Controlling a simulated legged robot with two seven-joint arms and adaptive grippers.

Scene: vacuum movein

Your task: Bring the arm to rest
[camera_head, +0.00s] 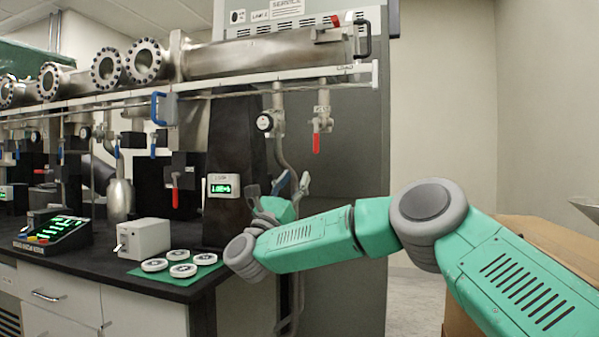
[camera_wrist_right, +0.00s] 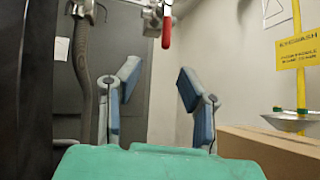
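My right arm (camera_head: 310,240) is teal and grey and comes in from the right in the head view. Its right gripper (camera_head: 291,183) points up, off the bench's right end and in front of the grey cabinet. In the right wrist view the two blue-padded fingers of this gripper (camera_wrist_right: 160,88) stand well apart with nothing between them, so it is open and empty. My left arm and left gripper are not in view.
The dark bench (camera_head: 170,288) holds a green mat (camera_head: 208,268) with several white discs, a white box (camera_head: 143,238) and a control box (camera_head: 52,232). A steel tube (camera_head: 250,55) and red-handled valve (camera_head: 316,140) hang above. A cardboard box (camera_head: 552,238) stands right.

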